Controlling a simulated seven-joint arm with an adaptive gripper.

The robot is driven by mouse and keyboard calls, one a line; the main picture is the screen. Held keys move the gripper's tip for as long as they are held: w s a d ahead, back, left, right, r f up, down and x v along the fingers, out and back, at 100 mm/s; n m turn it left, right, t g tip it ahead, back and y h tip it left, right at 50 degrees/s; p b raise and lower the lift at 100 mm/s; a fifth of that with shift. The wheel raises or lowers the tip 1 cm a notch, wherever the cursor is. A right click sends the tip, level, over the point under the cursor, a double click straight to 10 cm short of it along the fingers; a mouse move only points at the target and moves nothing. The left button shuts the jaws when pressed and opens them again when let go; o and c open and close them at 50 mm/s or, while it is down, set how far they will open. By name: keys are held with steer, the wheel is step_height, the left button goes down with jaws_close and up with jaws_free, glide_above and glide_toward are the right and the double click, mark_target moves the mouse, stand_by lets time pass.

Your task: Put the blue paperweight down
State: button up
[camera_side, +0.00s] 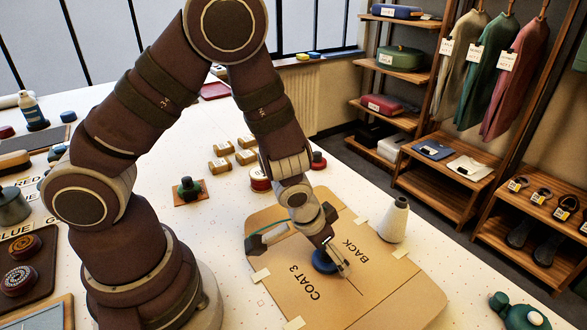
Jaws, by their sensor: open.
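The blue paperweight (323,264) is a dark blue round piece on the brown card pattern (300,290) marked "COAT 3" and "BACK". My gripper (340,262) reaches down over the pattern, with its fingers close beside the paperweight. The jaws are open. The fingers and wrist cover part of the paperweight's right side and top, and I cannot tell whether they touch it.
A white thread cone (396,220) stands right of my gripper. A teal object (518,312) lies front right.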

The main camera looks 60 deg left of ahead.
steer(key=s+a+r, duration=0.1)
steer(key=s+r, duration=0.2)
steer(key=r, duration=0.3)
steer(key=s+a+r, duration=0.2)
steer(key=s+r, duration=0.1)
steer(key=r, duration=0.4)
steer(key=s+a+r+t, duration=0.1)
steer(key=s+a+r, duration=0.1)
steer(key=r, duration=0.5)
steer(key=shift+s+r, duration=0.15)
steer(key=shift+s, duration=0.65)
